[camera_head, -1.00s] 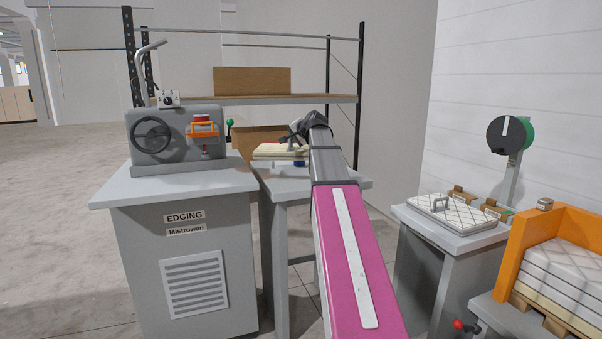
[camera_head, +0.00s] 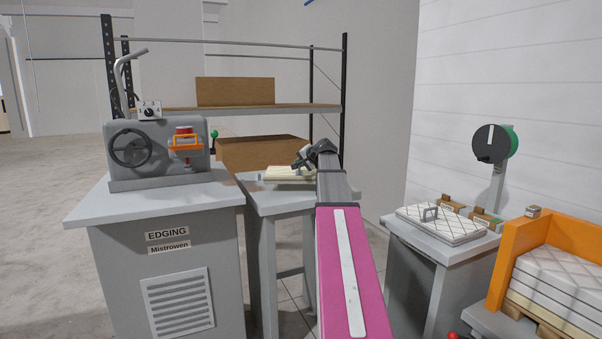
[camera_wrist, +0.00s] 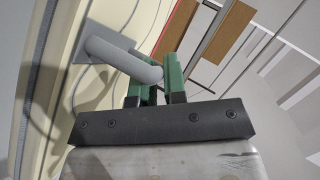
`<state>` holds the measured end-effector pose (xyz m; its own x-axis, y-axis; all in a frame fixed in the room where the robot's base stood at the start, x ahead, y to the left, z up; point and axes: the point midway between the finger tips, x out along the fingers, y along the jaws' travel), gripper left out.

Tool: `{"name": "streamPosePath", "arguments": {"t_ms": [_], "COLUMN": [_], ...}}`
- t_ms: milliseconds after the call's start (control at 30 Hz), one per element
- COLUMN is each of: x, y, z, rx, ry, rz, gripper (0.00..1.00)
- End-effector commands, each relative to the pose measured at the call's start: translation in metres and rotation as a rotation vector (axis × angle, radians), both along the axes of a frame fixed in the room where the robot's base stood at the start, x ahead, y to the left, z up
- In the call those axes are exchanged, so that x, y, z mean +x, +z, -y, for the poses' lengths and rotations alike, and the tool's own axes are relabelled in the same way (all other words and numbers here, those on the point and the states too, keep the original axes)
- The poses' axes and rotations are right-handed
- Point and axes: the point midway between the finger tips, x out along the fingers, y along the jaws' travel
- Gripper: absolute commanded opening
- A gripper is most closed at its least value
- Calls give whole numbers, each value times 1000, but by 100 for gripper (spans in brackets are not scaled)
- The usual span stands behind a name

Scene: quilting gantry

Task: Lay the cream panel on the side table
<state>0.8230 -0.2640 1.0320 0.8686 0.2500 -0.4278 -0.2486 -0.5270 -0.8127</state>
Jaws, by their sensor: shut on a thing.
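The cream panel (camera_head: 288,175) is a flat pale slab with a grey handle. In the head view it is over the grey side table (camera_head: 275,202), close to its top; I cannot tell whether it touches. My gripper (camera_head: 302,163) is at the panel's right end, partly hidden by my arm. In the wrist view the panel (camera_wrist: 58,45) fills the left side, tilted in the picture. The green fingers of my gripper (camera_wrist: 160,75) are closed on its grey handle (camera_wrist: 125,57).
The edging machine (camera_head: 155,150) stands on a cabinet left of the side table. A cardboard box (camera_head: 262,153) sits behind the panel, below a shelf (camera_head: 290,107). At right are a stand with a quilted white panel (camera_head: 440,224) and an orange-sided stack (camera_head: 525,250).

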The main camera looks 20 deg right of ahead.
Motion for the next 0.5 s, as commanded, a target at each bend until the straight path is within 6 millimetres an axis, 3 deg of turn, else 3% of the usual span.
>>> {"name": "streamPosePath", "arguments": {"t_ms": [500], "x": [0], "y": [-41], "z": [2], "rx": [0], "ry": [0], "rz": [1], "gripper": [0]}}
